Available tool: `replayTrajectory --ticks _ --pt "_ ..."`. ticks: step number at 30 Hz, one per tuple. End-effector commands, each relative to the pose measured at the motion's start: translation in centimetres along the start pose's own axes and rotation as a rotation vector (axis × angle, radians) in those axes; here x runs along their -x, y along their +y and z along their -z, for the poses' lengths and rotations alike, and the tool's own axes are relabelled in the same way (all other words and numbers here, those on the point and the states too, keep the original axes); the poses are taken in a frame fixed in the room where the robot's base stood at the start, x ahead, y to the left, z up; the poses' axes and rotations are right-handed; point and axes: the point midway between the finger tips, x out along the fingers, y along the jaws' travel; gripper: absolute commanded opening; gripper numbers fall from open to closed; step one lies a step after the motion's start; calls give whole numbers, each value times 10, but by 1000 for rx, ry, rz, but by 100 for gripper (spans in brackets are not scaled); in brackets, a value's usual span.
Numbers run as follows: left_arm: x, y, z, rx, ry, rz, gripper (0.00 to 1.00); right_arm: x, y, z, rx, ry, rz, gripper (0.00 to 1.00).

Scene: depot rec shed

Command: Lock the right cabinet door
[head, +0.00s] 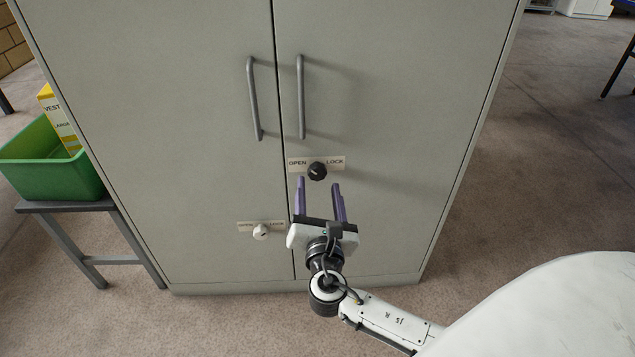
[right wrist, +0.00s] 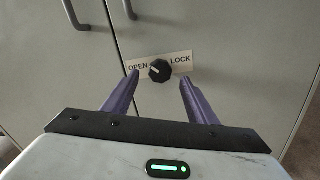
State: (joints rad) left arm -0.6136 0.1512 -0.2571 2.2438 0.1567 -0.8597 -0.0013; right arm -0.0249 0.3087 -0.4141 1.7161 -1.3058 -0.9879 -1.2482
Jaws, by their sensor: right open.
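The right cabinet door (head: 400,90) is shut, with a grey bar handle (head: 300,97). Its black round knob (head: 317,171) sits on a pale label plate (head: 338,162) reading OPEN on the left and LOCK on the right. In the right wrist view the pale mark on the knob (right wrist: 159,71) points up-left, towards OPEN. My right gripper (head: 319,185) is open and empty, its purple fingers pointing at the door. In the right wrist view its fingertips (right wrist: 159,78) lie to either side of the knob; I cannot tell how far short of it they are. My left gripper is not in view.
The left cabinet door (head: 150,90) is shut and has a handle (head: 254,98) and a white knob (head: 261,232) on a lower label plate. A green bin (head: 50,170) with a yellow box (head: 60,120) stands on a small table at left. The floor at right is clear.

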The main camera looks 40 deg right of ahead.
Motion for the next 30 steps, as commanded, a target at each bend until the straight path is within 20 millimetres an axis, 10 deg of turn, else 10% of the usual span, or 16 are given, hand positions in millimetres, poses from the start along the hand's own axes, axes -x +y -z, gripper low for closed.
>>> replayTrajectory --ticks 9,19,30 --pt "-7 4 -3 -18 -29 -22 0 -42 0 1 -1 0 0 53" --pt "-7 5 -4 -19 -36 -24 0 -46 0 1 -1 2 0 53" --pt "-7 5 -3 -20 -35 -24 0 -45 0 1 -2 2 0 0"
